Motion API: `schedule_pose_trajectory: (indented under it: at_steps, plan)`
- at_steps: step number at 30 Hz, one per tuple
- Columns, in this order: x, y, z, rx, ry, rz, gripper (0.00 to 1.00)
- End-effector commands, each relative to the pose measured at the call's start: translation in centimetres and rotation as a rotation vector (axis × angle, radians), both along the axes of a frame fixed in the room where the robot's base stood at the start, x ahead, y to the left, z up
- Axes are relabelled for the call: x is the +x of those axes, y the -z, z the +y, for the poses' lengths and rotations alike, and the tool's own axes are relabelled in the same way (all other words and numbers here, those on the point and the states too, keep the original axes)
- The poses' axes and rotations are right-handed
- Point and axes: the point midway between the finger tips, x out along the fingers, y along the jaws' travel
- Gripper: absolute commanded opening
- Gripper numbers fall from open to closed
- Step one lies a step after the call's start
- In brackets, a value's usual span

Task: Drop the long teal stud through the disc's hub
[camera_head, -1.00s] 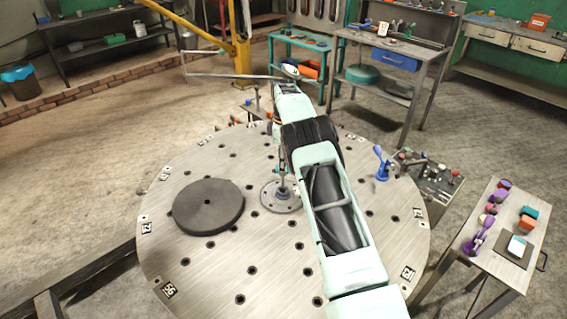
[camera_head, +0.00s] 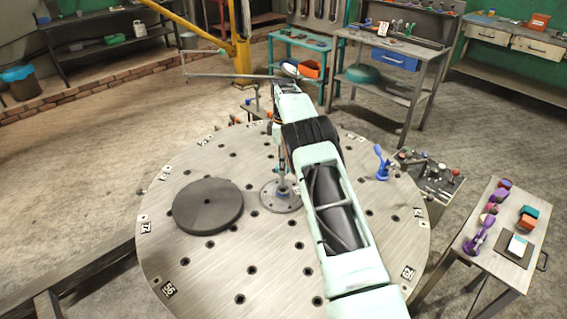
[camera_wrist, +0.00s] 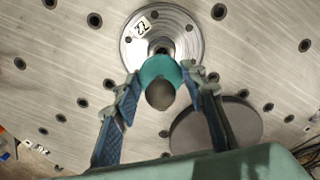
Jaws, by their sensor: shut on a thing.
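My gripper (camera_wrist: 163,76) is shut on the long teal stud (camera_wrist: 160,70) in the wrist view. The stud's rounded dark end (camera_wrist: 160,94) points toward the camera. Behind it is a round silver flange (camera_wrist: 185,42) on the plate, whose dark centre is partly covered by the stud. I cannot tell whether the stud's far end is in it. The flange also shows in the head view (camera_head: 270,198).
The round perforated plate (camera_head: 200,262) carries these things. A blue clamp-like piece (camera_head: 382,163) stands near its right edge. A small side table (camera_head: 505,262) is at the right. A yellow column (camera_head: 241,50) and thin grey bars stand behind the plate.

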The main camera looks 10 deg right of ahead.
Motion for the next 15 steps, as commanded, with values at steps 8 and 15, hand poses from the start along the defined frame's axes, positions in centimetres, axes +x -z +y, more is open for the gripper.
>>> schedule_pose_trajectory:
  at_steps: [8, 15]
  plan:
    - [0.0, 0.8, 0.0, 0.001, 0.0, -0.001, 0.14]
    - [0.0, 1.4, 0.0, 0.001, 0.0, -0.001, 0.14]
